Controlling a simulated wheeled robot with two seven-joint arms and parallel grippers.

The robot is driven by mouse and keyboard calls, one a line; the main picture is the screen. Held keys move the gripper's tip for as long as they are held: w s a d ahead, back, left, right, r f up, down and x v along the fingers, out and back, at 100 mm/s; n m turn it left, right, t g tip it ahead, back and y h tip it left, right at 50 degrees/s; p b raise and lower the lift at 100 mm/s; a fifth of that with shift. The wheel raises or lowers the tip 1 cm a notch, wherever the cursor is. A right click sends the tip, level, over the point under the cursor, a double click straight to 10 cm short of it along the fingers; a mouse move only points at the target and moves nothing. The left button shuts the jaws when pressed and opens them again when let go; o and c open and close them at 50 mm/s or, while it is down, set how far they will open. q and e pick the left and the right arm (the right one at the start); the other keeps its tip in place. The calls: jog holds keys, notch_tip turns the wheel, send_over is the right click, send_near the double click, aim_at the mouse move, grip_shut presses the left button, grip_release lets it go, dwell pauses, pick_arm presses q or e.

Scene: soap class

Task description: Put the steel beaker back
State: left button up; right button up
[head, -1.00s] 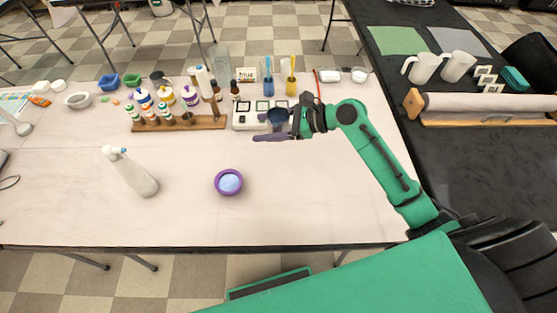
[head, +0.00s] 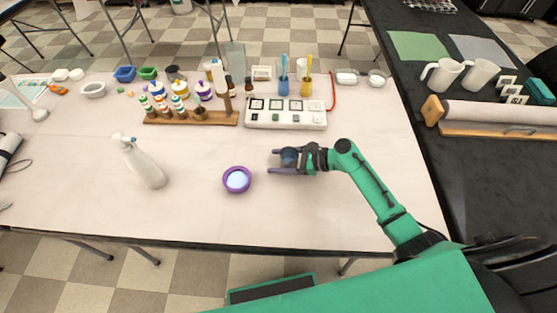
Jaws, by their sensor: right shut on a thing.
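The steel beaker (head: 289,157) is a small dark blue-grey cup. My right gripper (head: 287,161) is shut on it, with one finger on each side. It is over the pale table, right of the purple-rimmed bowl (head: 237,180) and apart from it. The fingers and wrist hide part of the beaker. I cannot tell whether its base touches the table. My left gripper is not in view.
A white panel with square pads (head: 287,113) lies behind the gripper. A wooden rack of small bottles (head: 190,119) is left of it. A white spray bottle (head: 145,165) stands at front left. The table (head: 360,125) is clear around the gripper, especially to the right.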

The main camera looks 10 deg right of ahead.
jog(key=o, duration=1.5)
jog(key=shift+r, duration=0.15)
jog(key=v, duration=1.2)
